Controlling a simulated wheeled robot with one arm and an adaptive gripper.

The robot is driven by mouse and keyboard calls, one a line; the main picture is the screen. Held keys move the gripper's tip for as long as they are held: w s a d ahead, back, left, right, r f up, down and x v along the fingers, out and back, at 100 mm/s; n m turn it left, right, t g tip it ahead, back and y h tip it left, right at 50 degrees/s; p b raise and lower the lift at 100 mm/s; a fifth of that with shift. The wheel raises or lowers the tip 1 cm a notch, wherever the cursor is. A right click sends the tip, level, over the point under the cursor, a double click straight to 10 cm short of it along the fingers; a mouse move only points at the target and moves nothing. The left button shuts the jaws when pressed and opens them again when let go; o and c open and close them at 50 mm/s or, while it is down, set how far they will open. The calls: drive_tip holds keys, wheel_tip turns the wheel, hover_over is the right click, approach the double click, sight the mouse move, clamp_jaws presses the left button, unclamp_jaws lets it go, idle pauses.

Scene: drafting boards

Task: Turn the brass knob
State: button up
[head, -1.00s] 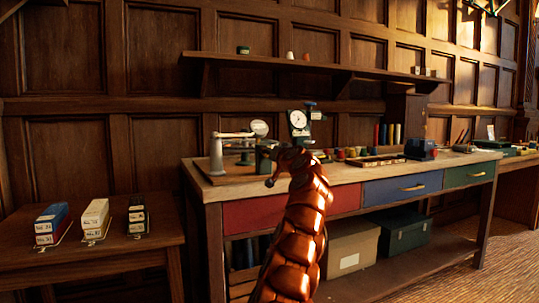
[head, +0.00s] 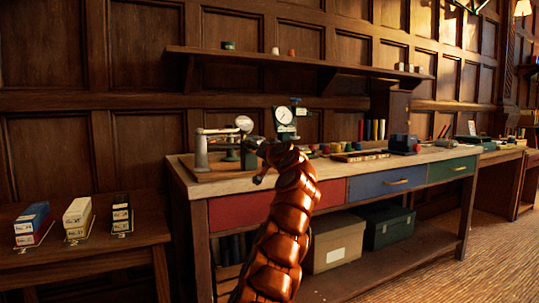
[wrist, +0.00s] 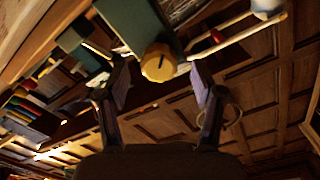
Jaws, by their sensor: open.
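The brass knob (wrist: 159,63) is a yellow ribbed disc with a dark line across its face, on the end of a green block (wrist: 133,22) in the wrist view. My gripper (wrist: 158,75) is open, with one finger on either side of the knob. A gap shows on both sides, wider on the right; I cannot tell how far the fingertips reach along it. In the head view my copper-coloured arm hides the knob and most of the gripper. The green instrument (head: 250,152) stands behind the arm's end on the workbench (head: 182,160).
A dial gauge (head: 284,115) and a grey balance-like instrument (head: 201,152) stand close around the arm's end. Small boxes (head: 76,212) stand on a low table at left.

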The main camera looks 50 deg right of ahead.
drive_tip(key=v, duration=1)
idle(1.2)
drive_tip(key=shift+s, duration=0.1)
idle(0.5)
